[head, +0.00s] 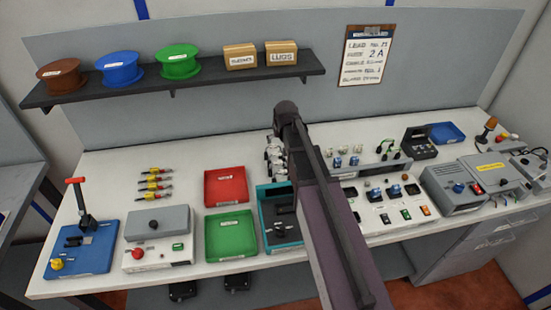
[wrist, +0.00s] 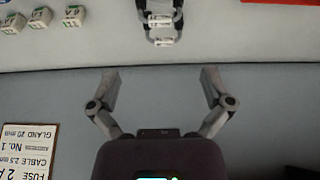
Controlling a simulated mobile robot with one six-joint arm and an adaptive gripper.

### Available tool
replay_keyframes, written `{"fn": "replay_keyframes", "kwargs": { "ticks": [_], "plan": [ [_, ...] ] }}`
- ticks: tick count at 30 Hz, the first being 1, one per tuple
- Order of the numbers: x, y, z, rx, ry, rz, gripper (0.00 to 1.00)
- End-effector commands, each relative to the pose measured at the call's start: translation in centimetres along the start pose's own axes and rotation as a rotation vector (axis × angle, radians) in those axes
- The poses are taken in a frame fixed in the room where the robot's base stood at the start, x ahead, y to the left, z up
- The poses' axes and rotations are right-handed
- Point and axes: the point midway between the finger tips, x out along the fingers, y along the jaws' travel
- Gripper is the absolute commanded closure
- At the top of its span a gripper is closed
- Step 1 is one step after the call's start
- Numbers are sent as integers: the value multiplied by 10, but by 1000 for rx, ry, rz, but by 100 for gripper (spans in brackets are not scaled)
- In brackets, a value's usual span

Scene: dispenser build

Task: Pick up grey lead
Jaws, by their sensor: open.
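A dark grey looped item with white bands (wrist: 162,28), which looks like the grey lead, lies on the white bench at the top of the wrist view. The view's top edge cuts it off. My gripper (wrist: 160,88) is open and empty, its two fingers spread wide. In the wrist view the looped item appears beyond the fingertips, in line with the gap between them and apart from both. In the head view my arm covers much of this area, and I cannot clearly separate lead from gripper there.
A red tray (head: 226,186), a green tray (head: 231,236) and a teal tray (head: 267,236) stand left of my arm. White blocks (wrist: 72,15) lie beside the looped item. A shelf (head: 180,84) with spools and boxes hangs on the back wall, near a notice (head: 366,56).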

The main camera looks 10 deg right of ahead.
Motion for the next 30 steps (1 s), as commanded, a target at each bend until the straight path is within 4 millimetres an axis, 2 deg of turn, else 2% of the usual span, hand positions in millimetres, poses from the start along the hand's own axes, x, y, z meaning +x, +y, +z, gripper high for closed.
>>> {"fn": "replay_keyframes", "kwargs": {
  "ticks": [16,30],
  "plan": [
    [4,0,0,0,0,0,0],
    [41,0,1,0,0,0,0]
  ]
}}
